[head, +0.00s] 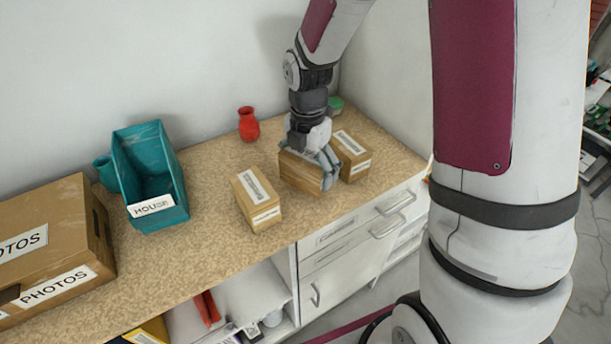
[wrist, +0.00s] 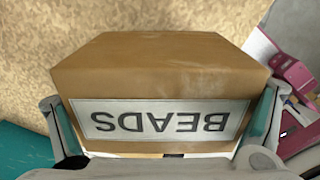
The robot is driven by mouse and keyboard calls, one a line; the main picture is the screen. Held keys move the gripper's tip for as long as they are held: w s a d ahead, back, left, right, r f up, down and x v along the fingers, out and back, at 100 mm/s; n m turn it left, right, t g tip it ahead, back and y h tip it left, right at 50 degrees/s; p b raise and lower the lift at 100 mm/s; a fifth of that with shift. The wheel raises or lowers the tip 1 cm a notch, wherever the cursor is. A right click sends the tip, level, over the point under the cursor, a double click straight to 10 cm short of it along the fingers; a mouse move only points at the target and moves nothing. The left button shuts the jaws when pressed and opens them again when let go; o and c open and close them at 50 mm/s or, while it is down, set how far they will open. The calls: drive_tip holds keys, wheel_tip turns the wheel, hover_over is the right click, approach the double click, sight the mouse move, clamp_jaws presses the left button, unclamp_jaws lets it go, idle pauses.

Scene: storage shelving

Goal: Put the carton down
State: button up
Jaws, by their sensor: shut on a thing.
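The carton (head: 301,173) is a brown box in my gripper (head: 322,160) above or on the speckled counter, between two other small boxes. In the wrist view the carton (wrist: 160,75) fills the middle, with a white label reading BEADS upside down. The two fingers of my gripper (wrist: 160,118) press on its left and right sides. I cannot tell whether its underside touches the counter; its bottom is hidden.
On the counter (head: 215,250) stand a small labelled box (head: 257,200) to the left, another (head: 351,155) close at the right, a red vase (head: 248,124), a teal bin (head: 150,172) labelled HOUSE, and a large PHOTOS box (head: 50,245). Bare counter lies between bin and left box.

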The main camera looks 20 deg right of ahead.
drive_tip(key=shift+w+f, duration=0.15)
drive_tip(key=shift+w, duration=0.35)
drive_tip(key=shift+f, duration=1.65)
drive_tip(key=shift+f, duration=0.2)
drive_tip(key=o, duration=0.9)
drive_tip(key=shift+o, duration=0.2)
drive_tip(key=shift+r, duration=0.1)
